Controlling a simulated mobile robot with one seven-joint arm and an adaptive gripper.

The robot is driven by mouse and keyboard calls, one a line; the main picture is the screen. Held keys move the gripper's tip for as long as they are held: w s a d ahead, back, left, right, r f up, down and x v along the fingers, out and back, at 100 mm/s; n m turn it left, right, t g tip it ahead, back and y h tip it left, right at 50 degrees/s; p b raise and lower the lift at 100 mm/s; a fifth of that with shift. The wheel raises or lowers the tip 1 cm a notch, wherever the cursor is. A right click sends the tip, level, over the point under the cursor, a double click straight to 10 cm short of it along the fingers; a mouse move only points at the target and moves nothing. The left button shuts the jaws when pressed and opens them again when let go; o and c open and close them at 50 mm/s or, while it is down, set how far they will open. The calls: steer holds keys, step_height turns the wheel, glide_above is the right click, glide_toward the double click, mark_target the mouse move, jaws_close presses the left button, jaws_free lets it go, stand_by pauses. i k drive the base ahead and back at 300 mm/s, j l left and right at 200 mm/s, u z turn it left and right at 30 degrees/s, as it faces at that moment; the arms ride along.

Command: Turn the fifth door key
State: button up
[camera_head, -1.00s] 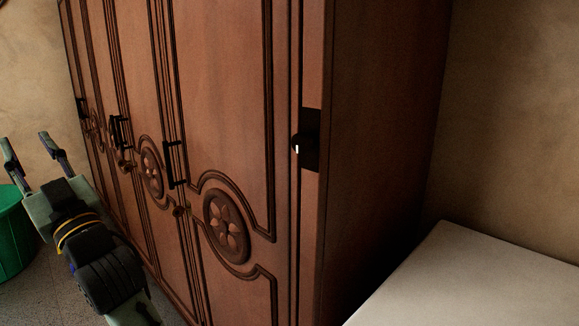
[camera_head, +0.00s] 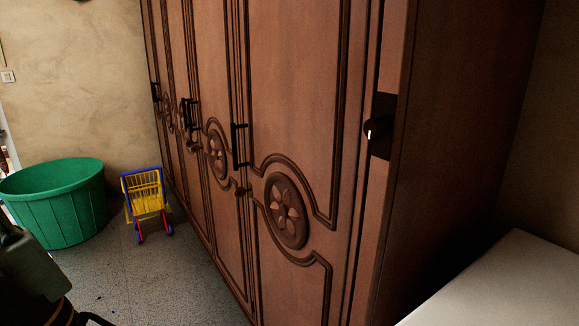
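A tall brown wooden wardrobe (camera_head: 300,70) with several carved doors runs from the left back to the right front. Its nearest door has a black bar handle (camera_head: 239,146) and a small round brown knob or key (camera_head: 241,192) just below it. A black plate (camera_head: 383,140) with a white-tipped knob (camera_head: 370,129) is on the wardrobe's right front edge. I cannot tell which of these is the fifth door key. Part of my gripper (camera_head: 25,268) shows at the lower left, away from the wardrobe. Its fingertips are cut off by the frame edge.
A green tub (camera_head: 62,205) and a small yellow, blue and red toy cart (camera_head: 147,196) stand on the floor left of the wardrobe. A white flat surface (camera_head: 510,285) is at the lower right. Grey floor (camera_head: 170,275) is clear in front of the doors.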

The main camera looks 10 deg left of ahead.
mark_target(240, 192)
steer(key=i+j+u, duration=0.15)
steer(key=i+j, duration=0.15)
steer(key=j, duration=0.2)
steer(key=i+j+u, duration=0.15)
steer(key=i+j, duration=0.2)
steer(key=j, duration=0.1)
